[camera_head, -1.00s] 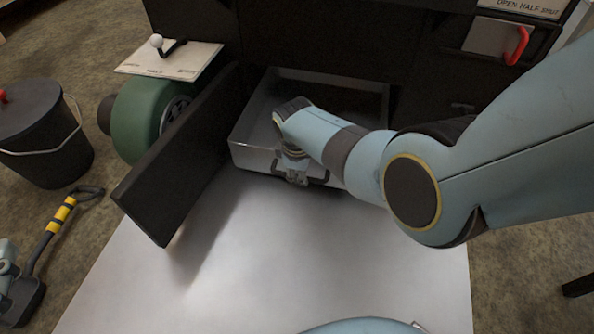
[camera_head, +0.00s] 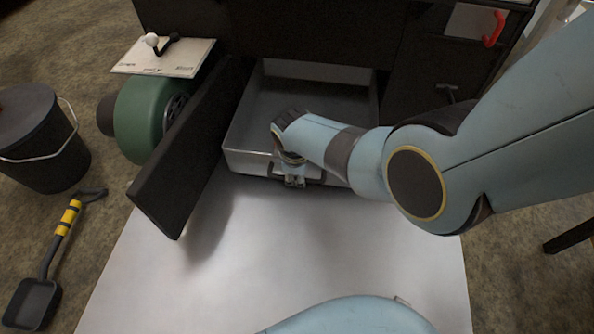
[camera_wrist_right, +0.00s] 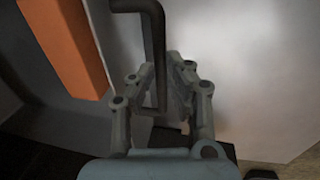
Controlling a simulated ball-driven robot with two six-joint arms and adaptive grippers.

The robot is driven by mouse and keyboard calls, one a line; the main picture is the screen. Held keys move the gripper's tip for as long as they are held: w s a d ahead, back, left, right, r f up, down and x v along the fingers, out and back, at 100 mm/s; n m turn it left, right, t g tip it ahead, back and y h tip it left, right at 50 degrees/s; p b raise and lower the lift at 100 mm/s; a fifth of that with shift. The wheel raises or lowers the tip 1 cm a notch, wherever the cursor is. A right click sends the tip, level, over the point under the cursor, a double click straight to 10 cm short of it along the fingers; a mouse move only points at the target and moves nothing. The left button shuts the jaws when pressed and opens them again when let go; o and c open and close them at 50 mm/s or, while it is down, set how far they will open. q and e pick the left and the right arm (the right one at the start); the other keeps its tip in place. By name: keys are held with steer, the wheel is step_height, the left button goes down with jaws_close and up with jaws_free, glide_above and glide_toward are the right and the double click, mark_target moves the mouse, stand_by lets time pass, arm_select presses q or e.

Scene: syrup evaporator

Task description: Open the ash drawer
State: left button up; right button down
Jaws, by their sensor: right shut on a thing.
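The ash drawer (camera_head: 246,161) is a pale metal open-topped tray. It stands partly pulled out of the black evaporator front, and its inside looks grey and empty where I can see it. My right gripper (camera_head: 295,181) is at the drawer's front, shut on its dark bar handle (camera_head: 316,182). In the right wrist view the handle (camera_wrist_right: 154,40) runs down between the fingers of the right gripper (camera_wrist_right: 160,95). My forearm hides part of the drawer's right side. My left gripper is not in view.
A black door (camera_head: 185,160) stands swung open left of the drawer, near a green blower (camera_head: 140,120). A lidded bucket (camera_head: 38,140) and a shovel (camera_head: 38,290) are on the floor at left. A pale mat (camera_head: 230,260) lies clear below the drawer.

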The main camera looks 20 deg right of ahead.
steer(key=c, duration=1.3)
jaws_free()
steer(key=shift+c, duration=0.2)
steer(key=shift+r, duration=0.1)
step_height(320, 180, up, 7)
steer(key=s, duration=0.1)
steer(key=shift+a, duration=0.4)
steer(key=shift+s+r, duration=0.1)
